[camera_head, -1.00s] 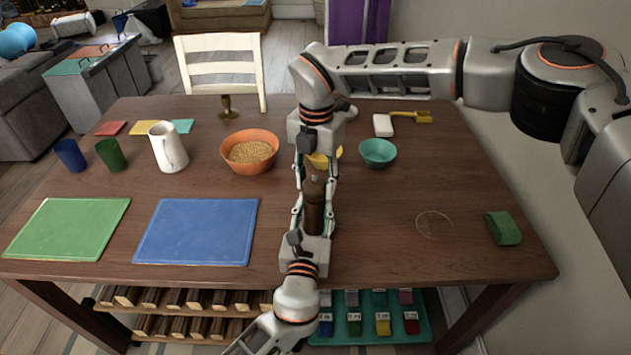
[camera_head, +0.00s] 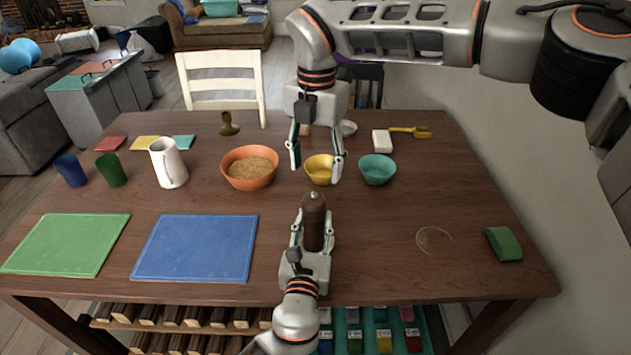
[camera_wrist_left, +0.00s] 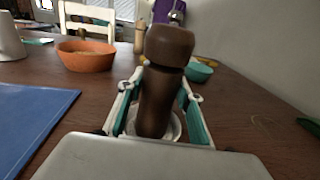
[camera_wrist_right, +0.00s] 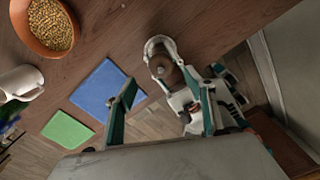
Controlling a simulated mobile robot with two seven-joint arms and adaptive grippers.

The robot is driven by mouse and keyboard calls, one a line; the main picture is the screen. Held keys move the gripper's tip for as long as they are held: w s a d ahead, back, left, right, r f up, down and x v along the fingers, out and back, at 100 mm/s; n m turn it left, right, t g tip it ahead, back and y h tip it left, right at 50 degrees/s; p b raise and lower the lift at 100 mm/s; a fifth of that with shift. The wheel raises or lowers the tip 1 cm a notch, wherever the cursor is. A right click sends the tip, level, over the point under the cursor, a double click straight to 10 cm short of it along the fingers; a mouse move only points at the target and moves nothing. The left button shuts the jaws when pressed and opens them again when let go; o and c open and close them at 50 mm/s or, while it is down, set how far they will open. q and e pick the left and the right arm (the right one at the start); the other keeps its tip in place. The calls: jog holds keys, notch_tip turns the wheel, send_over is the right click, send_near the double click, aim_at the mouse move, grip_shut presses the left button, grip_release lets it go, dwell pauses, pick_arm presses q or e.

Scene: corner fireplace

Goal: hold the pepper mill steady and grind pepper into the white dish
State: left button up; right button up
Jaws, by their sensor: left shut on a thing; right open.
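The dark brown pepper mill (camera_head: 314,225) stands upright near the table's front edge. My left gripper (camera_head: 313,232) is shut on its body; the left wrist view shows the mill (camera_wrist_left: 160,95) between the fingers. The white dish (camera_wrist_left: 174,128) shows as a pale rim around the mill's base in that view, partly hidden by mill and fingers. Whether the mill touches it I cannot tell. My right gripper (camera_head: 316,172) is open and empty, above and beyond the mill's top, apart from it. The right wrist view shows the mill's top (camera_wrist_right: 162,67) beyond its fingers.
A yellow bowl (camera_head: 319,171) shows behind my right fingers, with a teal bowl (camera_head: 377,169) to its right. An orange bowl (camera_head: 249,168) of grain and a white pitcher (camera_head: 169,163) stand left. A blue mat (camera_head: 195,248) lies left of the mill. The table right of it is mostly clear.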

notch_tip(320, 180, up, 2)
jog(key=shift+r, duration=0.1)
dwell(0.4)
pick_arm(q)
jog(key=o, duration=1.4)
jog(key=shift+o, duration=0.2)
jog(key=o, duration=0.6)
